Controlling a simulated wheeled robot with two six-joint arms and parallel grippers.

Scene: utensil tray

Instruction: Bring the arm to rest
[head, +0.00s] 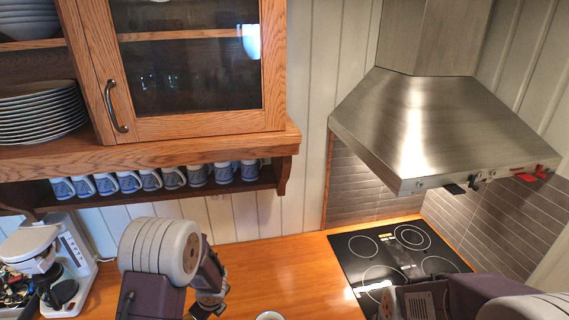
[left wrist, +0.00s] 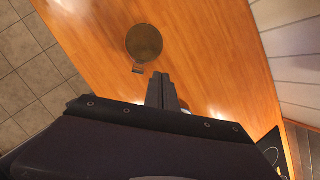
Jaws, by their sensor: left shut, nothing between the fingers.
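My left gripper (head: 208,304) hangs low over the wooden counter in the head view, at the bottom edge. In the left wrist view its two dark fingers (left wrist: 162,90) are together, with nothing between them. They point toward a round dark disc (left wrist: 144,42) with a small tab, on the counter (left wrist: 205,55). I cannot tell whether the fingers touch the counter. My right arm enters at the lower right of the head view, in front of the cooktop; its fingers are not visible.
A black cooktop (head: 395,250) is at the right under a steel hood (head: 440,125). A wooden cabinet (head: 190,130) with mugs (head: 150,180) beneath hangs above the counter. A white appliance (head: 72,262) stands at left. A pale round rim (head: 269,316) shows at the bottom.

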